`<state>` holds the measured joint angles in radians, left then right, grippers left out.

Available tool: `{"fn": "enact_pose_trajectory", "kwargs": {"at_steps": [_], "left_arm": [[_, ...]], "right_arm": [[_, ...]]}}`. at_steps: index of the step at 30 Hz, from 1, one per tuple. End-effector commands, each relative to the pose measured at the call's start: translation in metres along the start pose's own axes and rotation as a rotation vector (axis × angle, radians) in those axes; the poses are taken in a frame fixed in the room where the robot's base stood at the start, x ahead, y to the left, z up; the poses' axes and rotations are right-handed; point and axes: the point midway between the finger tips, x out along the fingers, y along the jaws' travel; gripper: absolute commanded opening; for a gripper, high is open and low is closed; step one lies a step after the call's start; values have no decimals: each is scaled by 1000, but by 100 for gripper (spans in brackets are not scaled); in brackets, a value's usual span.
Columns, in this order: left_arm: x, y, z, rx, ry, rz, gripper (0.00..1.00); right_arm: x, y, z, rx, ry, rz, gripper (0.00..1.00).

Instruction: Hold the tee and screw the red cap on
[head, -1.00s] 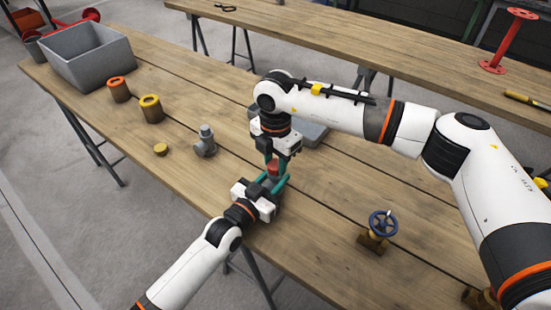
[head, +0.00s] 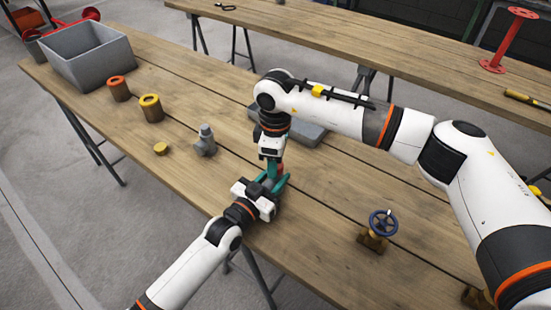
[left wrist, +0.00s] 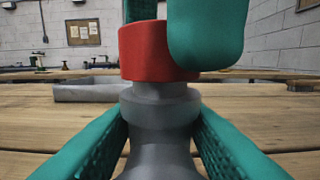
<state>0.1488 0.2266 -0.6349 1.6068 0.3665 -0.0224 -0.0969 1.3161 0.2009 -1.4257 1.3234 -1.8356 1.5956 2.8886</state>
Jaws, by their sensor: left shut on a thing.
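The grey tee (left wrist: 160,115) stands upright between the green fingers of my left gripper (left wrist: 158,150), which is shut on it. The red cap (left wrist: 145,52) sits level at the tee's top; the frames do not show how far the threads engage. My right gripper (head: 272,172) comes down from above, with one green finger in front of the cap's right side and one behind it in the left wrist view. Whether these fingers touch the cap is unclear. In the head view my left gripper (head: 266,192) meets it from the lower left, and the tee is mostly hidden.
A grey fitting (head: 205,142), a small yellow cap (head: 160,148) and orange-rimmed (head: 118,88) and yellow-rimmed (head: 151,108) cylinders stand left on the bench. A grey bin (head: 88,55) is beyond them. A blue-wheeled valve (head: 380,228) stands right. A grey tray (head: 308,133) lies behind my right arm.

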Motion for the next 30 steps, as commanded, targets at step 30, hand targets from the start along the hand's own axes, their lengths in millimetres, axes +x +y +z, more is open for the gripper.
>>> {"fn": "enact_pose_trajectory", "kwargs": {"at_steps": [30], "left_arm": [[0,0,0,-1,0,-1,0]], "right_arm": [[-45,0,0,-2,1,1,52]]}}
